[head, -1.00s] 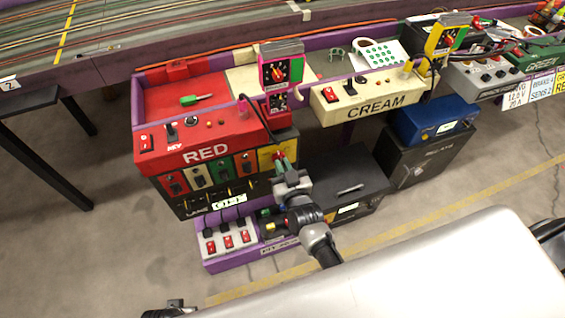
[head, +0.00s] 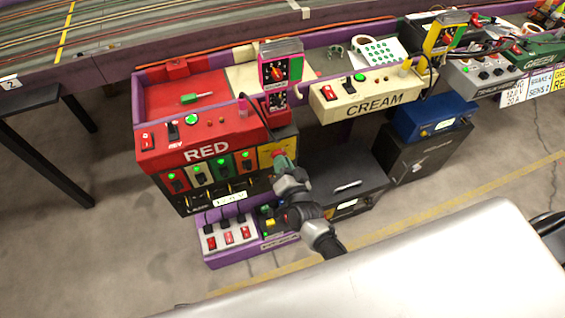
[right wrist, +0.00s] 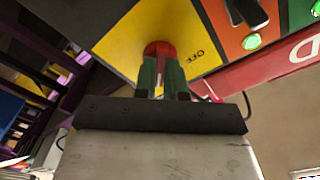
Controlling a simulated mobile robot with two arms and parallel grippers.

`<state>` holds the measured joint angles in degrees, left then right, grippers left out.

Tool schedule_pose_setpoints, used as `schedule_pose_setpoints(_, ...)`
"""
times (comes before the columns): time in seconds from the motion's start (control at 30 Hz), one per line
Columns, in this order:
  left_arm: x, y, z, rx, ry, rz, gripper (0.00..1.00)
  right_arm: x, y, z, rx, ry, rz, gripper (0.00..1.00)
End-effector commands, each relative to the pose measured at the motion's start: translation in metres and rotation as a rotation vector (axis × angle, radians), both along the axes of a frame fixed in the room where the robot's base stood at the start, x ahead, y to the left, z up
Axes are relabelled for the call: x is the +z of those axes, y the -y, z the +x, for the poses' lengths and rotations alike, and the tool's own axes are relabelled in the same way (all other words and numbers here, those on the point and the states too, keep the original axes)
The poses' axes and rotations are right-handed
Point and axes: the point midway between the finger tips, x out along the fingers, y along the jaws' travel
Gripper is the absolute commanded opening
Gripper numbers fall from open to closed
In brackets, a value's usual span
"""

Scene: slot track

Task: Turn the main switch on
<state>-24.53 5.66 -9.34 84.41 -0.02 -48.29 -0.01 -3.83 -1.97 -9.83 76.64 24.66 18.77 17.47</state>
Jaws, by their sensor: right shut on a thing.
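The main switch is a red rotary knob (right wrist: 158,48) on a yellow plate (right wrist: 118,42) at the right end of the red box's front. An "OFF" label shows on the plate beside the knob in the right wrist view. My right gripper (head: 280,158) reaches up to the plate; in the right wrist view its green-tipped fingers (right wrist: 161,70) are shut on the knob. The fingers hide part of the knob. Green lamps are lit on the red box (head: 212,151) and the cream box (head: 368,101). My left gripper is not in view.
A purple-edged power strip (head: 228,236) with red switches lies below the red box. A black box (head: 350,165) stands right of my right arm, with a blue case (head: 432,122) beyond it.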

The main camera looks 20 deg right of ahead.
Motion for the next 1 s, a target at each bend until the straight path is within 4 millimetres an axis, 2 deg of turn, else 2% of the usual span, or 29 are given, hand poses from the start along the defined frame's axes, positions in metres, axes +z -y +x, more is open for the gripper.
schedule_pose_setpoints(0.6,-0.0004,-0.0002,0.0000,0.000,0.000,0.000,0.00,-0.0009,0.0000,-0.0004,0.000,-0.004,0.043,0.00)
schedule_pose_setpoints(0.63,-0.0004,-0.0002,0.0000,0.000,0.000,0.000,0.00,-0.0009,0.0000,-0.0004,0.000,-0.004,0.043,0.14)
schedule_pose_setpoints(0.77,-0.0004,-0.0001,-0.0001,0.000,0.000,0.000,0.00,-0.0008,0.0000,-0.0004,0.000,-0.003,0.042,0.34)
schedule_pose_setpoints(0.8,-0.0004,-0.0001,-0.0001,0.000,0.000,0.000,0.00,-0.0006,0.0000,-0.0003,0.000,-0.003,0.042,0.36)
schedule_pose_setpoints(1.0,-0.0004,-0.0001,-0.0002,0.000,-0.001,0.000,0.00,-0.0004,-0.0001,-0.0002,0.000,-0.003,0.041,0.36)
